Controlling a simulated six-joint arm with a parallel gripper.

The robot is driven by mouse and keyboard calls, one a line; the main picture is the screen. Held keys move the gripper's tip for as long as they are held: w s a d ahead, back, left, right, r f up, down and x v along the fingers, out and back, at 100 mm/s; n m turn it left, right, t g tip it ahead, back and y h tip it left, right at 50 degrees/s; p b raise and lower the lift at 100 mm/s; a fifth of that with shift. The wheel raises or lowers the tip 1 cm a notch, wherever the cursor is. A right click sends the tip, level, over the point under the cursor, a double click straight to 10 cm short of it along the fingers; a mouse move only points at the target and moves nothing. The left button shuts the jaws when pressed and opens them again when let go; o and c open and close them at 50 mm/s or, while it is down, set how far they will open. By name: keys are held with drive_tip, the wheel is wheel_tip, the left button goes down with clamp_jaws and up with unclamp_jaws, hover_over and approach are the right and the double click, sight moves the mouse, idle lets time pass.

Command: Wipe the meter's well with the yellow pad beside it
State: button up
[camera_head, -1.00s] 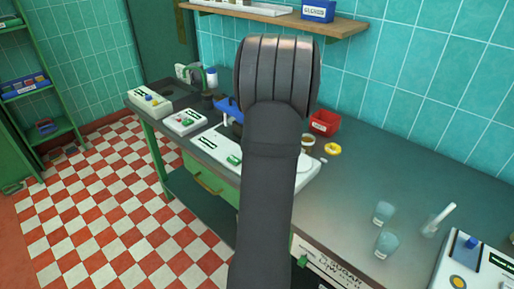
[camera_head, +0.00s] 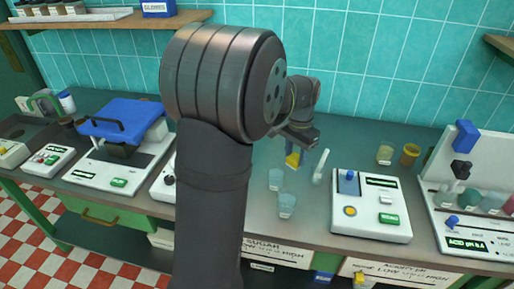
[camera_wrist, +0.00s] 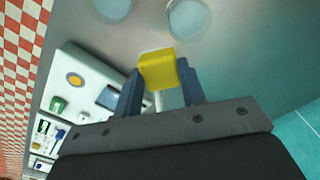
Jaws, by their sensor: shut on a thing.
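My gripper (camera_head: 296,150) is shut on the yellow pad (camera_head: 293,160) and holds it above the bench. In the wrist view the pad (camera_wrist: 158,72) sits between the two blue-grey fingers. A white meter (camera_head: 371,228) stands on the bench to the right of my gripper. It has a blue raised part, a yellow round button, a green button and a dark display. It also shows in the wrist view (camera_wrist: 88,72), left of the fingers. I cannot tell clearly which part of it is the well.
Two clear cups (camera_head: 275,179) (camera_head: 287,204) stand below and left of the pad. A white stick-like thing (camera_head: 320,167) stands just right of it. A jar (camera_head: 410,154) and another cup (camera_head: 385,154) are behind the meter. A rack instrument (camera_head: 470,190) stands at far right.

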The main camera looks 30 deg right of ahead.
drive_tip(key=s+d+r+m, duration=0.1)
drive_tip(key=s+d+m, duration=0.15)
drive_tip(key=s, duration=0.65)
drive_tip(key=s+d+r+m, duration=0.15)
drive_tip(key=s+d, duration=0.25)
drive_tip(key=s, duration=0.6)
drive_tip(key=shift+m, duration=0.5)
drive_tip(key=shift+w+f, duration=0.15)
drive_tip(key=shift+f, duration=2.65)
